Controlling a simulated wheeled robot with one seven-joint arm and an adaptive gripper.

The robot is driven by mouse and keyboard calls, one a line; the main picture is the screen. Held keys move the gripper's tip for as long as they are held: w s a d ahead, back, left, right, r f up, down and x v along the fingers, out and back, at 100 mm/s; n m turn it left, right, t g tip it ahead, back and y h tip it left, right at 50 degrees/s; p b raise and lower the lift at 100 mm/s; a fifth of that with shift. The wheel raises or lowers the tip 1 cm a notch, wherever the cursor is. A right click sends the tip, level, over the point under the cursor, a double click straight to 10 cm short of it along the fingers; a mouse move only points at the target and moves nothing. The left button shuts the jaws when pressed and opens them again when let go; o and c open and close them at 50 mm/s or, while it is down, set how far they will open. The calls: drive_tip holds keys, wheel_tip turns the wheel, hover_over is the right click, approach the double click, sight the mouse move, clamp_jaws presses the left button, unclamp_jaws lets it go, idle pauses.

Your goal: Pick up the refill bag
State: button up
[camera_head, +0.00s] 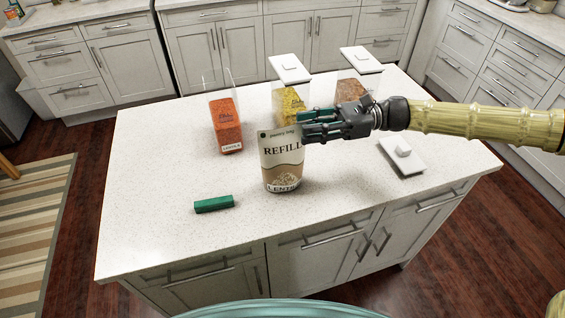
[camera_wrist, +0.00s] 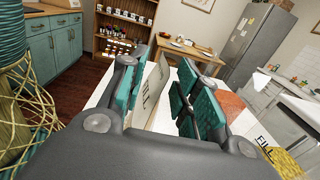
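The refill bag (camera_head: 282,163) is a beige-and-white upright pouch with "REFILL" on it. It stands on the white island top (camera_head: 160,180) in the head view. My gripper (camera_head: 303,122) is at the bag's upper right edge, with its teal fingers pointing left. In the wrist view, the bag (camera_wrist: 153,92) shows edge-on between the two finger pads, close to the left one, with a clear gap to the right one. My gripper is open. Whether the left pad touches the bag cannot be told.
An open container of red lentils (camera_head: 226,125) stands behind left. Containers with yellow (camera_head: 290,101) and brown contents (camera_head: 350,89) stand behind, their white lids raised. A loose white lid (camera_head: 402,155) lies at right. A green block (camera_head: 214,204) lies front left.

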sight(283, 129)
drive_tip(key=shift+s+a, duration=0.15)
drive_tip(key=shift+a, duration=0.4)
drive_tip(key=shift+w+r+p+x, duration=0.15)
drive_tip(key=shift+p+x, duration=0.4)
drive_tip(key=shift+x, duration=0.3)
drive_tip(key=shift+w+r+p+x, duration=0.1)
drive_tip(key=shift+w+p+x, duration=0.05)
drive_tip(key=shift+p+x, duration=0.55)
drive_tip(key=shift+x, duration=1.15)
drive_tip(key=shift+f, duration=0.15)
clamp_jaws()
